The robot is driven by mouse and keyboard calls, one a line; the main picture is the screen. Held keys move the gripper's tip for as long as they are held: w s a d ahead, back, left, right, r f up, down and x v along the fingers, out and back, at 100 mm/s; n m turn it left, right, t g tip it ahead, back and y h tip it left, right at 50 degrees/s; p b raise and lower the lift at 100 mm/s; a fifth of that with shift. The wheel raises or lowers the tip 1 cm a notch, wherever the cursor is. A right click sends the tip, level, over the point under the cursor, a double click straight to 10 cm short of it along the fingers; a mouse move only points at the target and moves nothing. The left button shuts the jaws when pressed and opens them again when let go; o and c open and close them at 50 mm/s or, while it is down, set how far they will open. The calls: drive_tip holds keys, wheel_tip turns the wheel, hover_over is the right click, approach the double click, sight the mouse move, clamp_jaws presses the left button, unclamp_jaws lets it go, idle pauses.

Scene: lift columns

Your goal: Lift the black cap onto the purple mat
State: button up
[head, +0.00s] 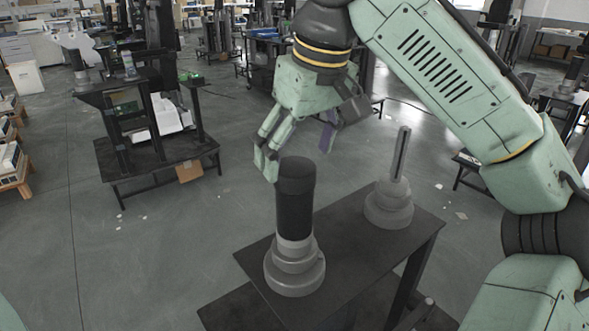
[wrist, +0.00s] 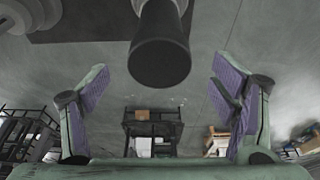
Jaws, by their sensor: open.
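The black cap (head: 295,205) is a tall dark cylinder standing upright on a grey stepped base (head: 295,268) on the dark table. My gripper (head: 298,150) is open and empty, just above and behind the cap's top in the head view. In the wrist view the cap (wrist: 160,58) comes in from the top edge, its round end between and a little above the purple-padded fingertips (wrist: 160,80). There is a clear gap on both sides, and no touch shows. I see no purple mat in either view; the only purple is on my finger pads.
A second grey stepped base with a slotted upright post (head: 396,175) stands behind right on the same table (head: 345,245). A dark workbench (head: 155,155) stands back left. Open floor lies between it and the table.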

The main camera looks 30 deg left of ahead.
drive_tip(key=shift+x, duration=1.5)
drive_tip(key=shift+d, duration=0.1)
drive_tip(key=c, duration=1.4)
